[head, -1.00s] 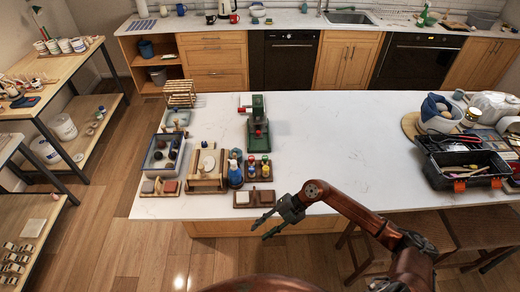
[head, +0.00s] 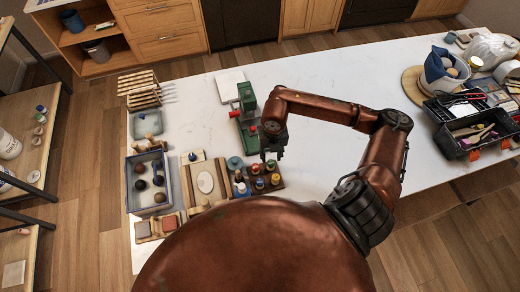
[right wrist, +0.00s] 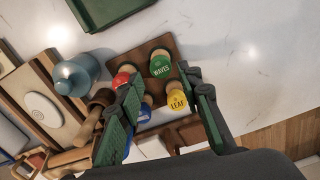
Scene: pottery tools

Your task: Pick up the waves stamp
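The waves stamp (right wrist: 161,66) has a round green top labelled WAVES. In the right wrist view it stands in a dark wooden holder (right wrist: 150,47) beside a red-topped stamp (right wrist: 122,79), a yellow LEAF stamp (right wrist: 178,101) and a blue-topped stamp (right wrist: 144,110). My right gripper (right wrist: 163,79) is open and empty above the holder. The waves stamp shows between its fingertips, with no contact visible. In the head view the right gripper (head: 271,155) hangs just behind the stamp group. My left gripper is not in view.
A green press (head: 247,118) stands behind my gripper. A tray of balls (head: 128,190) lies at the left. The table's middle is clear.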

